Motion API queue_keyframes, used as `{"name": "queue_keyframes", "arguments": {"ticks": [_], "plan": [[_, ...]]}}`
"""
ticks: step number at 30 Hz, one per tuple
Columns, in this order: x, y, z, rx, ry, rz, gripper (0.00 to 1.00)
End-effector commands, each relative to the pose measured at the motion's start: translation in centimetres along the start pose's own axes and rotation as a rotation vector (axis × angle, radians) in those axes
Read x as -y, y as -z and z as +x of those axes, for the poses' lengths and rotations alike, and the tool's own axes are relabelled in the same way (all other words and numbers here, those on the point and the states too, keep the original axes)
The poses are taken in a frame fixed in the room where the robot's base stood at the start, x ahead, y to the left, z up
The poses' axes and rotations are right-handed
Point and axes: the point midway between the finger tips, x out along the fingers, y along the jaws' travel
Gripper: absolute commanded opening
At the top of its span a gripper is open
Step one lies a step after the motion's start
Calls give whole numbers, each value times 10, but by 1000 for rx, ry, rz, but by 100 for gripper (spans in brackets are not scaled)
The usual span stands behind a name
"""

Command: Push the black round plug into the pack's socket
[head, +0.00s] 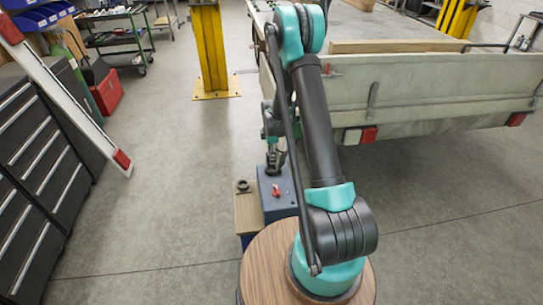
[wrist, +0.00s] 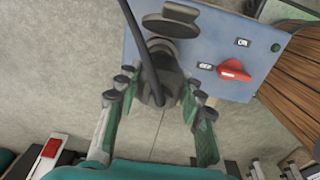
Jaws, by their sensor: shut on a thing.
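My gripper (wrist: 157,92) is shut on the black round plug (wrist: 157,72), with one finger on each side of it. A black cable runs up from the plug in the wrist view. The plug is in front of the edge of the blue-grey pack (wrist: 215,52), below a dark round lid (wrist: 171,24). The socket opening is hidden, and I cannot tell whether the plug touches it or is inside it. In the head view my gripper (head: 273,160) is over the far end of the pack (head: 284,207), partly behind my arm.
The pack face has a red switch (wrist: 233,70) and a green button (wrist: 275,48). A dark ring-shaped thing (head: 242,186) lies on a wooden surface (head: 246,215) left of the pack. A trailer (head: 430,95) stands behind at right.

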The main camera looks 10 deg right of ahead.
Motion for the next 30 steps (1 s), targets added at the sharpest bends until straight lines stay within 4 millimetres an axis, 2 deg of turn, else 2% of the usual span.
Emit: {"name": "queue_keyframes", "arguments": {"ticks": [30], "plan": [[0,0,13,0,0,0,27]]}}
